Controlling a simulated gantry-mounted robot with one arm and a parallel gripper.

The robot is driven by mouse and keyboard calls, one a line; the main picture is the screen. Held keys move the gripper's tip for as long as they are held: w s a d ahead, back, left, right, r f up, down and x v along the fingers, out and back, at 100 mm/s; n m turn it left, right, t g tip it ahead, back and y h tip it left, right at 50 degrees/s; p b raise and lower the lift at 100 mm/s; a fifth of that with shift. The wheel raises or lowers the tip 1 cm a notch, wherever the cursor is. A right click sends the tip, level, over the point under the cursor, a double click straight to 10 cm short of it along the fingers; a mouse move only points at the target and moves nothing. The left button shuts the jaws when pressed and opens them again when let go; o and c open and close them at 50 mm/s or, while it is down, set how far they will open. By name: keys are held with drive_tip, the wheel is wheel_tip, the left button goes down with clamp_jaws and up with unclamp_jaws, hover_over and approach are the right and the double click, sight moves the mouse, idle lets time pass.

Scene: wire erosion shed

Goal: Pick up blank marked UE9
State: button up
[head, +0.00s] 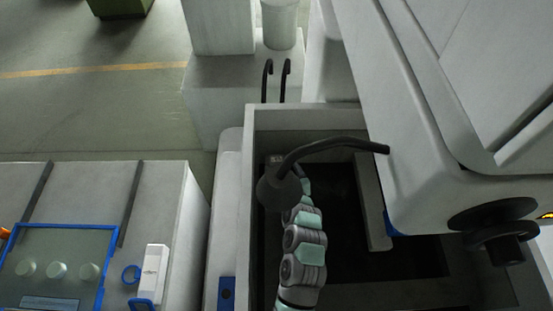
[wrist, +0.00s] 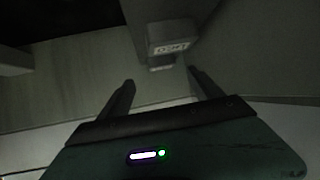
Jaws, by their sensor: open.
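A grey block-shaped blank (wrist: 172,31) with a pale label on its near face stands ahead of my gripper in the wrist view. The label's lettering is too small and dim to read, so I cannot confirm UE9. My gripper (wrist: 160,77) is open, its two dark fingers apart and pointing toward the blank, with nothing between them. My fingers are hidden there behind the wrist.
The grey tank's walls (head: 320,116) rise around my arm. A black hose (head: 340,143) crosses above my wrist. A large machine head (head: 430,130) overhangs the right. A bench at left holds a blue-framed tray (head: 107,262) with several round pieces, and a white bottle-like container (head: 152,272).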

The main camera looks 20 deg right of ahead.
sight(277, 160)
drive_tip(key=shift+p+x, duration=0.5)
drive_tip(key=shift+x, duration=0.75)
drive_tip(key=shift+p+x, duration=0.45)
drive_tip(key=shift+x, duration=1.3)
drive_tip(key=shift+a, duration=0.1)
clamp_jaws()
